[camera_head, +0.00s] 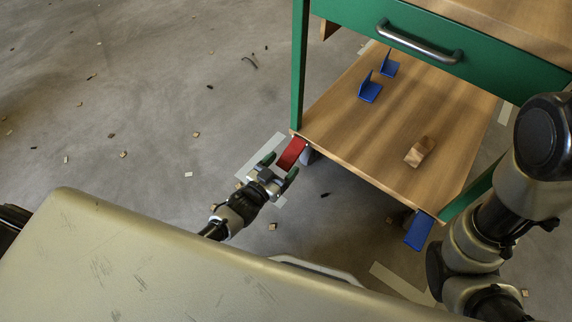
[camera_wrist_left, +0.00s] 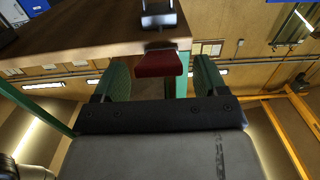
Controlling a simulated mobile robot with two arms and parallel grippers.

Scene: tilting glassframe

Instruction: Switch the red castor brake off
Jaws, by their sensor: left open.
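The red castor brake (camera_head: 291,153) is a red pedal at the left corner of the trolley's lower shelf, beside a green leg. My left gripper (camera_head: 279,168) is open right in front of it, one green finger on each side. In the left wrist view the red pedal (camera_wrist_left: 158,63) shows between the two open fingers (camera_wrist_left: 161,78), slightly beyond them; I cannot tell whether they touch it. The castor beneath is mostly hidden. My right arm shows at the right edge of the head view, but its gripper is not visible.
A blue pedal (camera_head: 418,231) sits at the shelf's near right corner. The wooden lower shelf (camera_head: 365,140) holds two blue brackets (camera_head: 370,88) and a wooden block (camera_head: 420,151). A green drawer with a metal handle (camera_head: 419,42) is above. Small scraps lie on the grey floor (camera_head: 150,100).

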